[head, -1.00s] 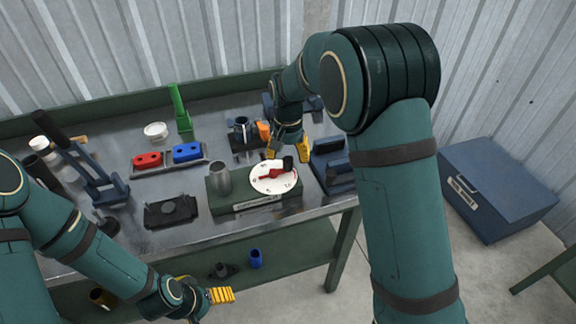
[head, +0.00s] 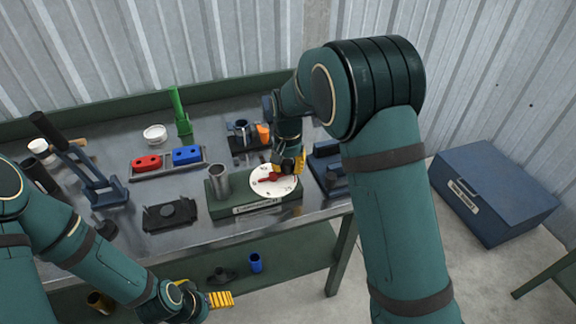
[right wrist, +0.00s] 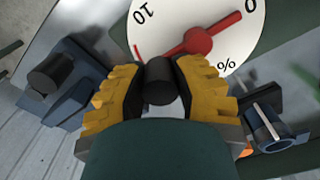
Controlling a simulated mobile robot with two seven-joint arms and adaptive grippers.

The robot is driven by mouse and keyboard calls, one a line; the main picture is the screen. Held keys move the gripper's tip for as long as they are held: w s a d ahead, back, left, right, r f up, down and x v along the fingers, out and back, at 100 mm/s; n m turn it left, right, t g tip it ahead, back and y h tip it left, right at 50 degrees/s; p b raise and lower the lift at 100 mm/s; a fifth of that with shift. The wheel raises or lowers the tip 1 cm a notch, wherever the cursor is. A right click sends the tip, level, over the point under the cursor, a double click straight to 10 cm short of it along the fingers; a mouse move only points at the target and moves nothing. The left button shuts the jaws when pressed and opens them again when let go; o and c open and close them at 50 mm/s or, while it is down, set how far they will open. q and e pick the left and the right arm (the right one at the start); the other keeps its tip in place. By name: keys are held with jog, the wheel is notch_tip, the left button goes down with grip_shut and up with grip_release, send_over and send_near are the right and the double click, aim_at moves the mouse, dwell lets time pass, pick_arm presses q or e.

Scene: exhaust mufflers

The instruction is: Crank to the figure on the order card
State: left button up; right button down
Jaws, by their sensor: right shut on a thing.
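A round white dial (head: 262,188) with a red pointer (head: 268,179) sits on a green box (head: 222,205) at the bench's front. In the right wrist view the dial (right wrist: 180,15) shows "10", "0" and "%", and the red pointer (right wrist: 215,31) angles toward the "0" side. A black crank knob (right wrist: 159,75) stands at the dial's edge. My right gripper (right wrist: 160,88) is shut on it, with yellow fingers on both sides; in the head view this gripper (head: 289,167) covers the knob. My left gripper (head: 221,299) hangs low before the bench, its finger gap unclear. I cannot identify an order card.
A metal cylinder (head: 219,181) stands at the dial's left. Red (head: 147,163) and blue (head: 187,155) blocks lie in a tray behind. A blue fixture (head: 328,170) is close on the right. A lever press (head: 100,188) stands at left.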

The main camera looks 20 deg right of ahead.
aim_at(262, 173)
jog(key=n, duration=0.1)
jog(key=w+n+p, duration=0.1)
jog(key=n, duration=0.1)
jog(key=n+p, duration=0.1)
jog(key=shift+w+a+r, duration=0.1)
jog(key=shift+w+a, duration=0.05)
jog(key=shift+w, duration=0.1)
jog(key=n, duration=0.2)
jog(key=w+a+n+p, duration=0.1)
jog(key=n, duration=0.2)
jog(key=shift+w, duration=0.2)
jog(key=n, duration=0.1)
jog(key=a+n+p, duration=0.1)
jog(key=n, duration=0.1)
jog(key=shift+w+n+p, duration=0.3)
jog(key=shift+w, duration=0.05)
jog(key=n, duration=0.1)
jog(key=a+n+p, duration=0.1)
jog(key=n, duration=0.1)
jog(key=a+n, duration=0.1)
jog(key=n, duration=0.1)
jog(key=shift+w, duration=0.2)
jog(key=n, duration=0.2)
jog(key=a+n+p, duration=0.1)
jog(key=shift+s+a+n, duration=0.15)
jog(key=shift+n, duration=0.25)
jog(key=shift+s+a+n, duration=0.2)
jog(key=shift+a+n, duration=0.25)
jog(key=shift+n, duration=0.75)
